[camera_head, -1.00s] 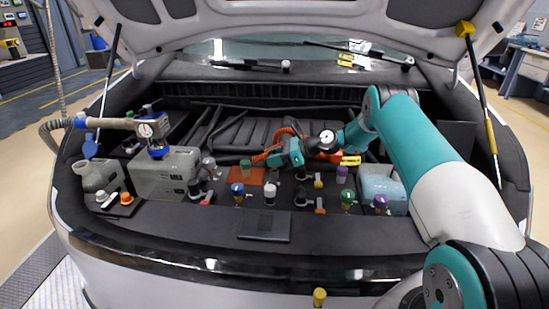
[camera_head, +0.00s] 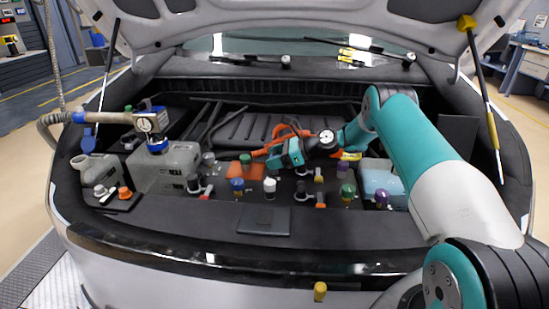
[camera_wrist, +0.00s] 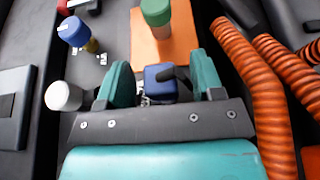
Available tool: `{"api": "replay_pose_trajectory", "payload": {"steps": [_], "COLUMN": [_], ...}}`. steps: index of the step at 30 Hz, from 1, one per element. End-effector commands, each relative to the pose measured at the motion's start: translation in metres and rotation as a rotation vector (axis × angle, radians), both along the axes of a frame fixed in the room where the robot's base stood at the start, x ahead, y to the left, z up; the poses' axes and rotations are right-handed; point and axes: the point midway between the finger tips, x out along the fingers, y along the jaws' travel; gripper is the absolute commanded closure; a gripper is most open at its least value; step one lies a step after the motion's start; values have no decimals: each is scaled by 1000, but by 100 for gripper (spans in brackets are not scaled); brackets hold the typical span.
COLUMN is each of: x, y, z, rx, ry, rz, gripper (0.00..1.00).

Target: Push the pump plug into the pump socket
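My gripper (camera_head: 274,158) is low over the middle of the engine bay, beside an orange plate. In the wrist view its two teal fingers (camera_wrist: 162,82) stand apart. A blue block (camera_wrist: 160,80) with a dark arm or cable on it lies between them, with a narrow gap showing on the left. I cannot tell whether this block is the pump plug or whether the fingers touch it. The orange plate (camera_wrist: 150,48) lies just beyond, with a green-capped post (camera_wrist: 156,12) on it. I cannot make out the pump socket for certain.
Orange corrugated hoses (camera_wrist: 258,95) run close on the right in the wrist view. A blue-capped post (camera_wrist: 74,32) and a white-capped post (camera_wrist: 64,96) stand to the left. A grey tank (camera_head: 165,172) stands left in the bay; a black flat pad (camera_head: 263,220) lies in front.

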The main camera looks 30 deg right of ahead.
Motion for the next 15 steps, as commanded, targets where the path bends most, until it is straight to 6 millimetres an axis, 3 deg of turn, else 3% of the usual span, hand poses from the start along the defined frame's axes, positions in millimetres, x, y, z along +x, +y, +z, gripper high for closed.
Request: {"api": "replay_pose_trajectory", "payload": {"steps": [8,15], "x": [-3,-27], "y": [-6,-43], "z": [3,20], "rx": [0,0], "ry": [-1,-1], "rz": [-2,-5], "gripper": [39,39]}}
